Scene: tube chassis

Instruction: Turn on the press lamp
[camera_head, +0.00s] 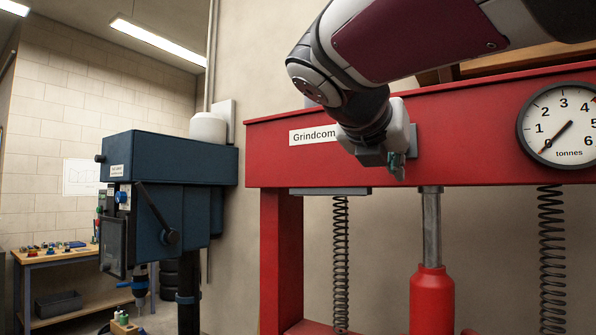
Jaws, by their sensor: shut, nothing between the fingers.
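The red press (480,135) fills the right half of the view, with a white "Grindcom" label (309,136) on its top beam. A flat grey fixture (330,191) sits under the beam at its left; it may be the press lamp, and no glow shows on it. My gripper (398,172) is shut and empty in front of the beam, pointing down, just right of the label. A small grey piece (413,140) shows right beside my gripper; I cannot tell whether it is a switch. My gripper and wrist hide part of the beam, and contact cannot be told.
A round tonnes gauge (562,125) is on the beam at the right. A red jack (432,300) and springs (340,265) are below the beam. A blue drill press (165,200) stands left, with a workbench (60,255) behind it. Bare wall lies between the machines.

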